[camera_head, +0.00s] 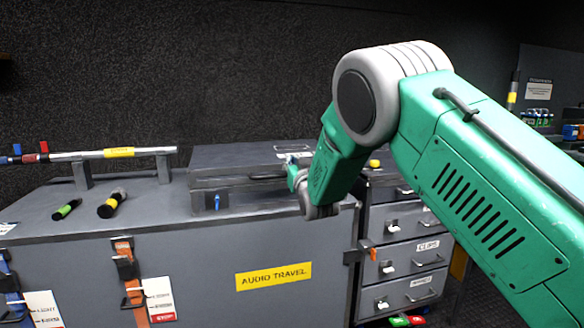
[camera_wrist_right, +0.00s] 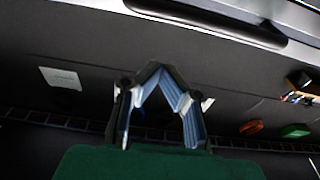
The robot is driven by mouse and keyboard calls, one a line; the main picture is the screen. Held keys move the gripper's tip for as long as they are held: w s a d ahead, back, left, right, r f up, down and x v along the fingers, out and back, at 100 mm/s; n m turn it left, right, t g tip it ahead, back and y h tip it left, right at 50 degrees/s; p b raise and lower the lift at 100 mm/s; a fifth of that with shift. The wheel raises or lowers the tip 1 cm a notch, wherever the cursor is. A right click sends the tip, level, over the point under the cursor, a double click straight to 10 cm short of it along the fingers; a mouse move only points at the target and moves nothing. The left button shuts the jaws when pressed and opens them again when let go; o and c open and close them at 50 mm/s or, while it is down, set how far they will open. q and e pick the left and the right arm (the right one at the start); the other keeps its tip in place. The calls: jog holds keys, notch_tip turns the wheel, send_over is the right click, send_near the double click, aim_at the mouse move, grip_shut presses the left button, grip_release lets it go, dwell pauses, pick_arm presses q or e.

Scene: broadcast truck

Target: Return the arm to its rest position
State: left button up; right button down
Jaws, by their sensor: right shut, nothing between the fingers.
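My right arm comes in from the right in the head view, a green link with a grey joint, and bends down over the right end of the grey case top. My right gripper (camera_wrist_right: 160,76) shows in the wrist view with its two blue-padded fingers meeting at the tips, shut and empty. In the head view the forearm mostly hides the gripper. My left gripper and arm are out of view.
A grey road case (camera_head: 200,262) labelled AUDIO TRAVEL carries a flat closed box (camera_head: 232,160), a rail with a yellow label (camera_head: 120,152) and two short dark cylinders (camera_head: 112,203). Drawers (camera_head: 415,258) stand right. A dark handle (camera_wrist_right: 208,20) crosses the wrist view's top.

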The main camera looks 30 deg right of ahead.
jog(key=s+a+f+p, duration=0.1)
jog(key=s+a+f, duration=0.1)
jog(key=s+f, duration=0.3)
jog(key=s, duration=0.2)
jog(key=shift+s, duration=0.4)
